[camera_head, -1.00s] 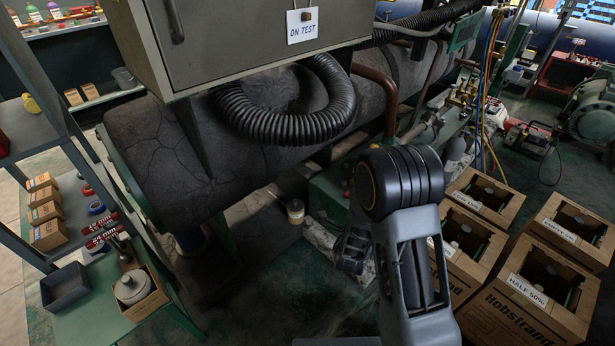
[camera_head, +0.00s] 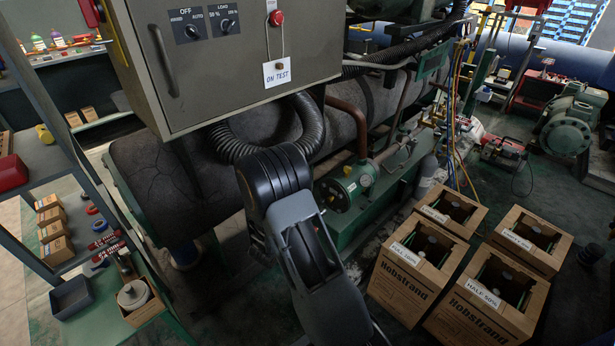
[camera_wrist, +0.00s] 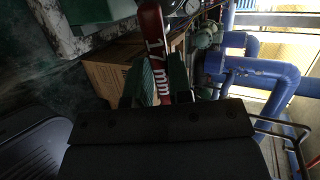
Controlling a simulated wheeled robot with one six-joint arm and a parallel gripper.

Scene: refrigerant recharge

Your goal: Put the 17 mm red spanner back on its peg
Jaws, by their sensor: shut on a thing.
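The red 17 mm spanner (camera_wrist: 155,45) shows in the wrist view, with white "17 mm" lettering along its handle. My gripper (camera_wrist: 160,82) is shut on the handle, one finger on each side. In the head view my arm hides the gripper and the spanner. I cannot make out the spanner's peg in either view.
A grey control cabinet (camera_head: 235,75) hangs close above my arm. Several cardboard boxes (camera_head: 415,275) stand on the floor at right. A green bench (camera_head: 60,325) at left bears red-handled tools (camera_head: 103,241) and a dark tray (camera_head: 70,297). Blue pipes (camera_wrist: 265,75) show in the wrist view.

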